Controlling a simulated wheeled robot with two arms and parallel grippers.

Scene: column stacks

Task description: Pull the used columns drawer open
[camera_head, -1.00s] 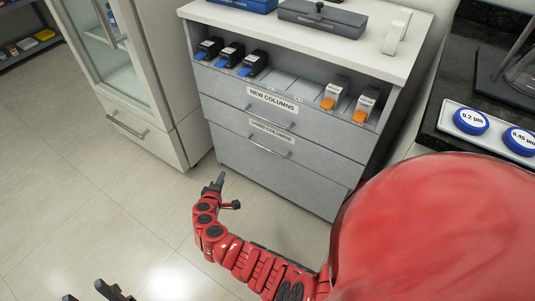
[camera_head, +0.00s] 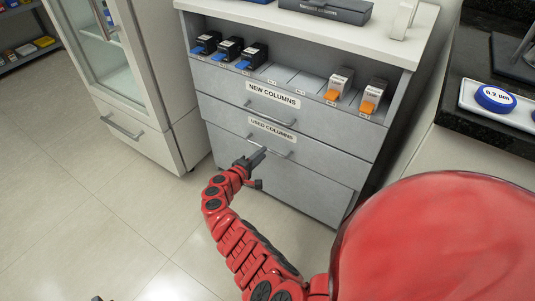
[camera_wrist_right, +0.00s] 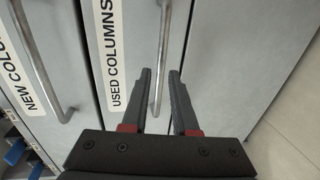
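The used columns drawer (camera_head: 330,163) is a grey front in the cabinet, labelled USED COLUMNS, and looks closed. Its bar handle (camera_head: 275,148) sits below the label; in the right wrist view the handle (camera_wrist_right: 163,40) runs up the picture. My right gripper (camera_head: 257,157) is at this handle. In the right wrist view the gripper (camera_wrist_right: 160,72) is open, with the bar showing between its two fingers; I cannot tell whether they touch it. Only a dark tip of my left gripper (camera_head: 97,298) shows at the bottom edge, so its state is unclear.
The new columns drawer (camera_head: 325,120) is above, closed, with its own handle (camera_head: 270,116). Column boxes (camera_head: 252,56) stand on the shelf above it. A glass-door cabinet (camera_head: 150,130) stands left, a dark counter (camera_head: 470,125) right. The floor before the drawers is clear.

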